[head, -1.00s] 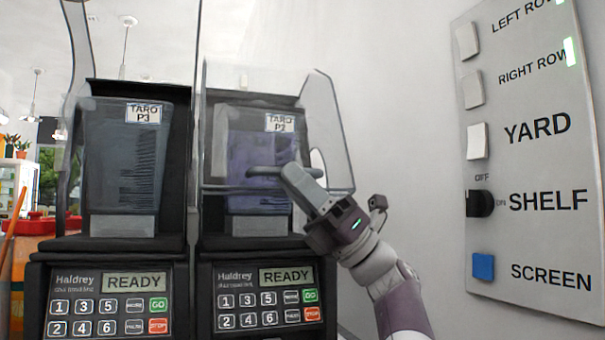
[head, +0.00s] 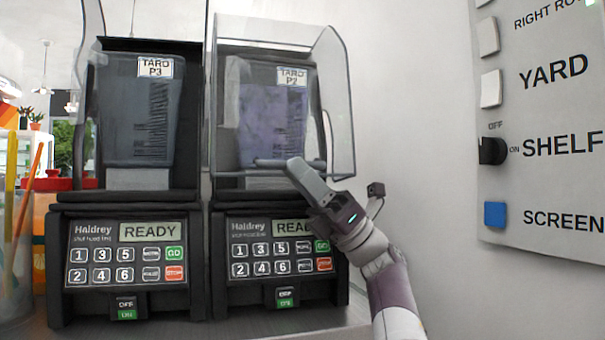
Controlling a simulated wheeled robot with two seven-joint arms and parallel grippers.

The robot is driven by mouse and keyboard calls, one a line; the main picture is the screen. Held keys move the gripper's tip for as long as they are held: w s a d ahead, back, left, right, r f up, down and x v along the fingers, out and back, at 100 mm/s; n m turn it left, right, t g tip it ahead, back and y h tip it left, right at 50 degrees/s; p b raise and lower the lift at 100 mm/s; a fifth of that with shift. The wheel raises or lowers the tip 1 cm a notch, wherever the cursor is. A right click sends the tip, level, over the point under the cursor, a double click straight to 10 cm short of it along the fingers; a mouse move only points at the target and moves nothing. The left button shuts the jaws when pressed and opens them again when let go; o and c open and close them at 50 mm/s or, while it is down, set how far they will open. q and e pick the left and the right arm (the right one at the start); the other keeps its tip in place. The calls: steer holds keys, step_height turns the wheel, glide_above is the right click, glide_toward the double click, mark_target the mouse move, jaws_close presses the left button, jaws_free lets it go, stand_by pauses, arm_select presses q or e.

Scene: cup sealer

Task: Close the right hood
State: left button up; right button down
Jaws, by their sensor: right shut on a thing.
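The right hood (head: 338,95) is a clear cover on the right machine (head: 272,262). It hangs in front of the cup labelled TARO P2 (head: 262,110), its lower front edge near the top of the control panel. A grey handle bar (head: 268,165) runs along its lower front. My right gripper (head: 297,168) is at the right part of this bar, shut on it. I cannot tell from this view whether the hood is fully down. My left gripper is out of view.
The left machine (head: 125,265) stands close beside, its clear hood (head: 95,20) raised, with a TARO P3 cup (head: 138,115) inside. A wall panel of switches (head: 545,130) is on the right. A clear container with sticks (head: 15,250) stands at the left edge.

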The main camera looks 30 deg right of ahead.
steer(key=c, duration=1.4)
jaws_free()
steer(key=shift+w+d+m, duration=0.15)
steer(key=shift+w+m, duration=0.1)
steer(key=shift+m, duration=0.05)
steer(key=shift+w, duration=0.1)
